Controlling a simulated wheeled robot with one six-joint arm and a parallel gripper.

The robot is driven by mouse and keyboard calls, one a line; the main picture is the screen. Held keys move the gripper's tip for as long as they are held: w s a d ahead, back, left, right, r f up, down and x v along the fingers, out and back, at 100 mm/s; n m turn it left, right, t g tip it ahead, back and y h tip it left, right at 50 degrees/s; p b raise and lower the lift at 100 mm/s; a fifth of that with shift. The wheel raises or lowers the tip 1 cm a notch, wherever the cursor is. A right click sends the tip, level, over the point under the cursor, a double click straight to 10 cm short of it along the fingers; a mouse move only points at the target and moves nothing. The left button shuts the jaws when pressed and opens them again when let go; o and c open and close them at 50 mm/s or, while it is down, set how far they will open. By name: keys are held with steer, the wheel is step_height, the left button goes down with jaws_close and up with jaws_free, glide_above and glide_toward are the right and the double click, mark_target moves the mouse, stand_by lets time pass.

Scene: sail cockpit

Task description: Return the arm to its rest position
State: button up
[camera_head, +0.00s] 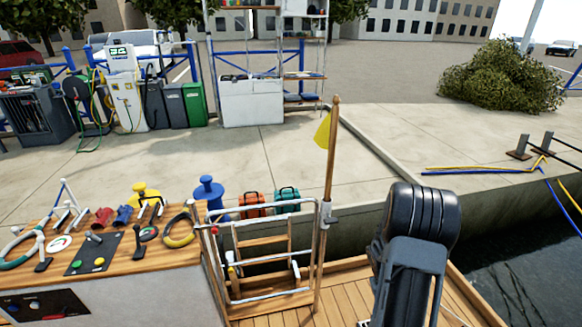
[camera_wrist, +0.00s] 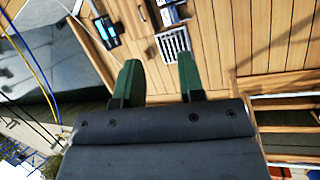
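My gripper (camera_wrist: 158,62) shows in the wrist view with its two dark green fingers apart and nothing between them. It points toward the wooden deck (camera_wrist: 235,40), at some distance above it. My black arm (camera_head: 415,225) is raised at the lower right of the head view, in front of the deck (camera_head: 350,290) and the water. The gripper's fingers cannot be made out in the head view.
A wooden flag pole with a yellow flag (camera_head: 323,130) and a railed ladder (camera_head: 262,255) stand left of my arm. A cockpit console (camera_head: 110,262) with controls is at the left. A pale grate (camera_wrist: 174,42) lies in the deck.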

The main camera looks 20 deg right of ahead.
steer(key=a+r+n+t+p, duration=0.1)
steer(key=a+r+p, duration=0.3)
steer(key=a+r, duration=0.4)
steer(key=a+r+n+t+y+p, duration=0.1)
steer(key=a+r+t+p, duration=0.3)
steer(key=r, duration=1.3)
steer(key=a+r+n+t+y+p, duration=0.1)
steer(key=a+r+t+p, duration=0.2)
steer(key=a+r, duration=1)
steer(key=shift+w+p, duration=0.25)
steer(key=shift+p, duration=0.5)
steer(key=shift+a+r, duration=0.1)
